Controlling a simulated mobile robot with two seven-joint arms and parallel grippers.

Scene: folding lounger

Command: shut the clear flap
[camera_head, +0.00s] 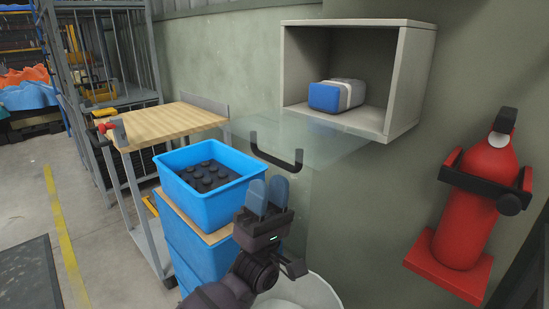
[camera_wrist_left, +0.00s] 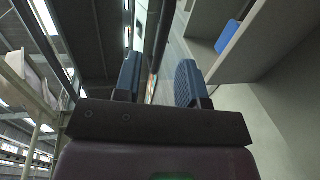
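The clear flap (camera_head: 316,137) is hinged at the lower edge of an open grey wall cabinet (camera_head: 402,85). It is lowered and sticks out from the cabinet roughly level. Its black handle (camera_head: 277,158) is on the outer edge. My left gripper (camera_head: 268,193) is below the handle in the head view, fingers pointing up, apart from it in the picture. In the left wrist view the two blue fingers (camera_wrist_left: 158,80) are spread with nothing held between them. A dark bar beyond them may be the handle. My right gripper is out of view.
A blue and grey box (camera_head: 337,95) lies inside the cabinet. A blue crate (camera_head: 210,182) with dark round parts stands left of my left gripper. A wood-topped cart (camera_head: 165,122) is further left. A red fire extinguisher (camera_head: 470,215) hangs on the right wall.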

